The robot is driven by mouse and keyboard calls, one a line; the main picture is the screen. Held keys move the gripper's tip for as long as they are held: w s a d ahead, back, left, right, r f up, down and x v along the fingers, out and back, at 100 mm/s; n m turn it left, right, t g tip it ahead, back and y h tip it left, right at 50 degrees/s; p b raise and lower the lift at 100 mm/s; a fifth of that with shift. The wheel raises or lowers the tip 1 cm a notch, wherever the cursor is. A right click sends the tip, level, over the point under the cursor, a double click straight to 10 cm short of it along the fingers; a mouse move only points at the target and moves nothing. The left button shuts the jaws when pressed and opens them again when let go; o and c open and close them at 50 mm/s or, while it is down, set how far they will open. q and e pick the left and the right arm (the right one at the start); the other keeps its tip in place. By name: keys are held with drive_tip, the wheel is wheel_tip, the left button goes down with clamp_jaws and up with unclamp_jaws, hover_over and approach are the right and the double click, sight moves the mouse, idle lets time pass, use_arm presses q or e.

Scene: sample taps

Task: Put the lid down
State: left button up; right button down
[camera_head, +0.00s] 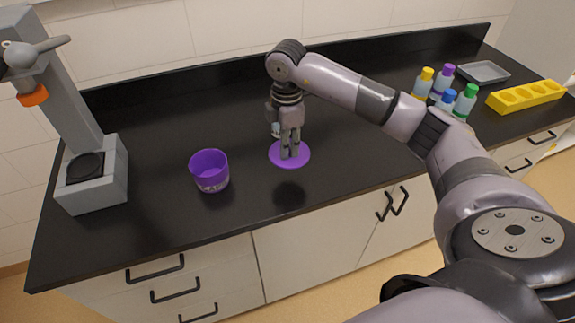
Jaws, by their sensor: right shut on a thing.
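The purple lid (276,155) is a flat disc near the middle of the dark counter. My right gripper (290,154) points straight down at the lid's middle and is shut on it; the fingers hide the part they hold. The lid lies flat, on or just above the counter; I cannot tell which. An open purple jar (209,172) with a label on its front stands upright to the left of the lid, apart from it. My left gripper is not in view.
Several bottles with coloured caps (446,90), a grey tray (483,72) and a yellow rack (527,96) are at the right. The black counter (170,120) is clear around the lid.

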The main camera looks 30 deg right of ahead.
hover_over(287, 178)
wheel_tip(287, 178, down, 5)
drive_tip(key=shift+r+p, duration=0.1)
drive_tip(key=shift+p, duration=0.25)
wheel_tip(287, 178, down, 3)
drive_tip(key=shift+f+p, duration=0.2)
drive_tip(key=shift+p, duration=0.25)
drive_tip(key=shift+f, duration=0.5)
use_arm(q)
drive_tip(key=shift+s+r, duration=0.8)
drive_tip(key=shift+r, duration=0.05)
use_arm(e)
drive_tip(key=c, duration=1.5)
unclamp_jaws()
